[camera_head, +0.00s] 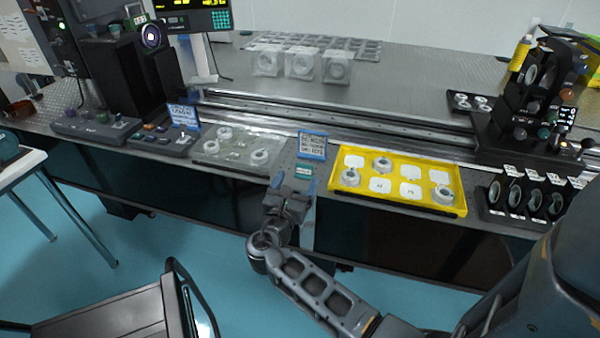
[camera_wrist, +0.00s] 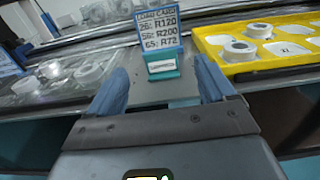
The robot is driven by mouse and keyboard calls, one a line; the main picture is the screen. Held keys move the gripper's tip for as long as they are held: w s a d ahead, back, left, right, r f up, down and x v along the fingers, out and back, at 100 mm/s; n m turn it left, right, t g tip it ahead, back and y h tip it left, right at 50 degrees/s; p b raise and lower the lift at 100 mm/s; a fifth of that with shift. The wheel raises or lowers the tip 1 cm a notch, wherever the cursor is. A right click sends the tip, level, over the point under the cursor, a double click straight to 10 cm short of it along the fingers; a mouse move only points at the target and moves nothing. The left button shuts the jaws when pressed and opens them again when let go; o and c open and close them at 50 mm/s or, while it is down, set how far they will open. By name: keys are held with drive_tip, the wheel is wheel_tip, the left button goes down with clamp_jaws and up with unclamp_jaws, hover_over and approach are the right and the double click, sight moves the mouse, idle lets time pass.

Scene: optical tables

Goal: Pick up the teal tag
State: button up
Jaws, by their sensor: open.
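The teal tag (camera_head: 304,171) is a small teal piece with a white label. It stands near the table's front edge, just in front of a blue sign. In the wrist view the teal tag (camera_wrist: 163,74) is upright and centred between my fingers, below the sign. My gripper (camera_head: 294,184) is open, with its blue fingertips pointing at the tag from the front. In the wrist view the fingers of my gripper (camera_wrist: 160,72) are spread to the left and right of the tag, with gaps on both sides. I cannot tell how far the fingertips are from it in depth.
The blue sign (camera_wrist: 159,34) with white card text stands directly behind. A yellow tray (camera_head: 397,205) with white pads and rings lies to the right. A clear grey tray (camera_head: 235,158) with rings lies to the left. A metal rail (camera_head: 340,125) runs behind.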

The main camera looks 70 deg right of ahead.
sight(304, 165)
drive_tip(key=d, duration=0.4)
drive_tip(key=d+p, duration=0.1)
drive_tip(key=d, duration=0.1)
drive_tip(key=shift+w+d, duration=0.2)
drive_tip(key=shift+w, duration=0.1)
drive_tip(key=shift+c, duration=0.5)
drive_tip(key=c, duration=1)
